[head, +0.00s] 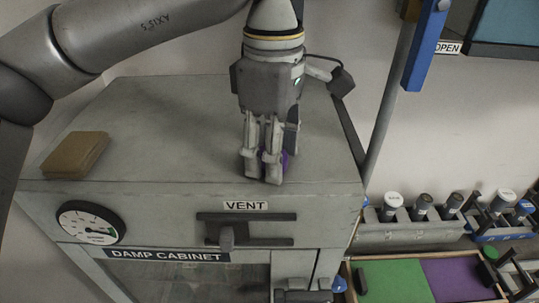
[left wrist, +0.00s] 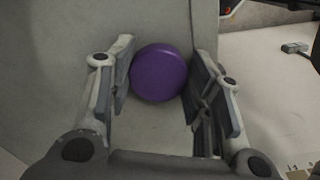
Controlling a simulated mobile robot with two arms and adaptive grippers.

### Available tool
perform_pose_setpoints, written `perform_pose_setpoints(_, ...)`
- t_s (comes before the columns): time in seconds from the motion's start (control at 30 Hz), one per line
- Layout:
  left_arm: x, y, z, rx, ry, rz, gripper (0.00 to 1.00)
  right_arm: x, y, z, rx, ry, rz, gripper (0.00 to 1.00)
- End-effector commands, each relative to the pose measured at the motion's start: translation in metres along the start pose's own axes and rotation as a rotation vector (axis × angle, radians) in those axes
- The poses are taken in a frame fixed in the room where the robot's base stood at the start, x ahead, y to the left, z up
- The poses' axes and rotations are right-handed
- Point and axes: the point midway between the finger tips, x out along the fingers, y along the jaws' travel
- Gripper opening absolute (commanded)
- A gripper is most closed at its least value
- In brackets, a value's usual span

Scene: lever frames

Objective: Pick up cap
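The cap is a round purple disc (left wrist: 158,72) on the grey top of the damp cabinet. In the left wrist view it sits between the two fingers of my left gripper (left wrist: 162,78), with narrow gaps seeming to show on both sides. In the head view my left gripper (head: 263,170) points down at the cabinet top near its front edge. Only slivers of the purple cap (head: 285,160) show there behind the fingers. The gripper looks open around the cap. My right gripper is not seen.
A brown block (head: 75,155) lies on the cabinet top at the left. The cabinet front (head: 180,273) has a gauge (head: 90,223) and a vent slider (head: 227,238). Lower right are a green and purple tray (head: 395,282) and a rack of several capped bottles (head: 420,238). A post stands behind.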

Motion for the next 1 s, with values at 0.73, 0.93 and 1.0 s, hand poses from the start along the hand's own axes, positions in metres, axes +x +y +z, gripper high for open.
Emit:
perform_pose_setpoints(0.73,-0.035,-0.003,0.005,0.003,0.000,0.005,0.32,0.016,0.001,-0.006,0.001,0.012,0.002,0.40)
perform_pose_setpoints(0.93,-0.083,-0.031,0.032,0.001,0.004,0.007,0.32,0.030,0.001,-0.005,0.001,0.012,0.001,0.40)
perform_pose_setpoints(1.0,-0.094,-0.041,0.042,0.002,0.004,0.008,0.32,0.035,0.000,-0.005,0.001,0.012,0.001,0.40)
